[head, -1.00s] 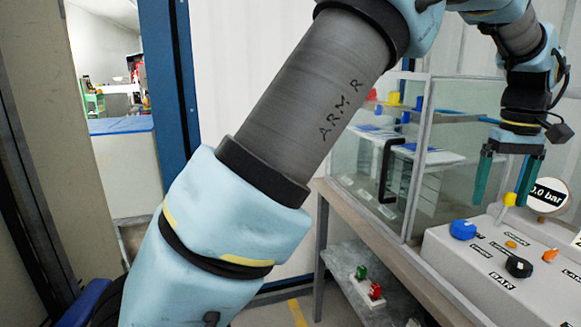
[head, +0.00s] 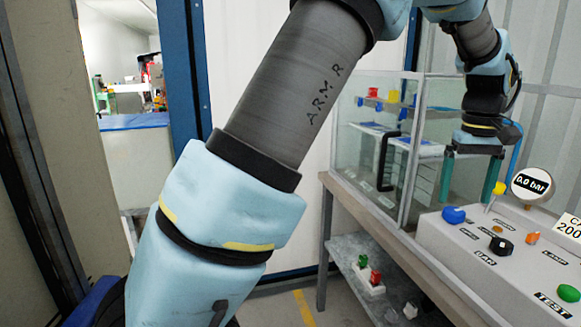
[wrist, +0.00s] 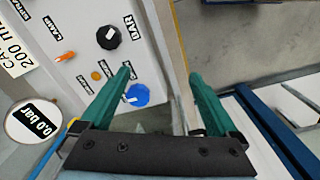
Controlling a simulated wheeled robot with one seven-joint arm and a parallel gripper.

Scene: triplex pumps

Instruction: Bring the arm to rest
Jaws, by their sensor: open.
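My arm crosses the head view from the lower left to the upper right. My gripper (head: 467,178) hangs at its end with two green fingers pointing down, spread apart and empty. It is above and just left of the grey control panel (head: 470,262), apart from it. In the wrist view my gripper (wrist: 163,95) shows its open fingers, with the blue knob (wrist: 138,95) near the left finger and the panel's edge between the fingers.
The panel carries a black knob (head: 501,246), an orange switch (head: 532,238), a yellow-tipped lever (head: 498,188) and a gauge (head: 532,185) reading 0.0 bar. A glass case (head: 350,150) stands behind on the bench.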

